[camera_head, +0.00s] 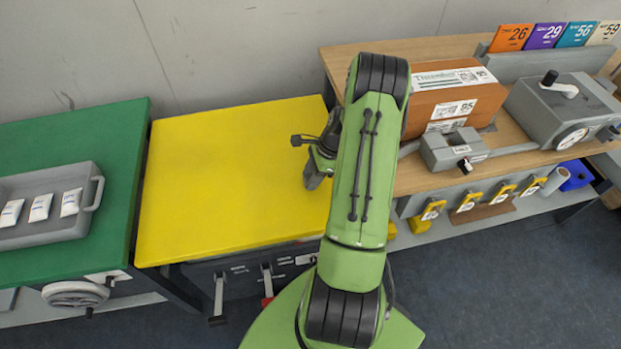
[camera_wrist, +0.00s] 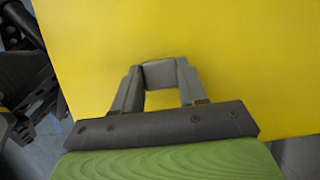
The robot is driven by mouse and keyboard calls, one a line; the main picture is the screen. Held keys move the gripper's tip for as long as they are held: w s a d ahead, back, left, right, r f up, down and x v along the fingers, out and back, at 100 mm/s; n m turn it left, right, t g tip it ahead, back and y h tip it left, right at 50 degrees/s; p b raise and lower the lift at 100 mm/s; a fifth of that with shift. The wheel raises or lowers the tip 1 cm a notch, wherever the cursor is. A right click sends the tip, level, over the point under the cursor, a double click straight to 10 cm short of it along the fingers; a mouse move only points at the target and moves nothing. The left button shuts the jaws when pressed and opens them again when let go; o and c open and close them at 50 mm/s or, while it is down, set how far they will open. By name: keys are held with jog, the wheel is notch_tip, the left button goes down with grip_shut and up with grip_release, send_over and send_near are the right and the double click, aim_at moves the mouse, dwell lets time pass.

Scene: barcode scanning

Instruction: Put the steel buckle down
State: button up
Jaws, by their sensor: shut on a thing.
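My gripper (camera_head: 314,178) hangs over the right part of the yellow tabletop (camera_head: 225,190), partly hidden behind my green arm. In the wrist view my gripper (camera_wrist: 160,74) is shut on a small grey piece, the steel buckle (camera_wrist: 162,78), which sits between the fingertips. Yellow surface fills the view beyond it. I cannot tell whether the buckle touches the tabletop. In the head view the buckle is too small and dark to tell apart from the fingers.
The yellow tabletop is otherwise bare. On the left, a green table (camera_head: 80,135) holds a grey tray (camera_head: 92,218) with white packets. On the right, a wooden bench (camera_head: 425,178) carries a brown box (camera_head: 425,92), a grey clamp-like device (camera_head: 445,152) and a grey machine (camera_head: 550,115).

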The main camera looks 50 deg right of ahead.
jog(key=shift+f, duration=0.1)
jog(key=o, duration=1)
jog(key=shift+o, duration=0.2)
jog(key=p+v, duration=0.4)
jog(key=v, duration=0.8)
jog(key=w+a+r+n+h, duration=0.25)
jog(key=a+r+n, duration=0.35)
jog(key=a+r, duration=0.35)
jog(key=a+r+n, duration=0.6)
jog(key=a+r, duration=0.2)
jog(key=a, duration=0.1)
jog(key=s+a+r+n+t+h, duration=0.1)
jog(key=s+a+r+n+t, duration=0.2)
jog(key=s+a+n, duration=0.8)
notch_tip(320, 180, up, 2)
jog(key=s+n, duration=0.1)
jog(key=s, duration=0.1)
jog(key=shift+s+a+n, duration=0.2)
jog(key=shift+s+n, duration=0.1)
jog(key=shift+n, duration=0.1)
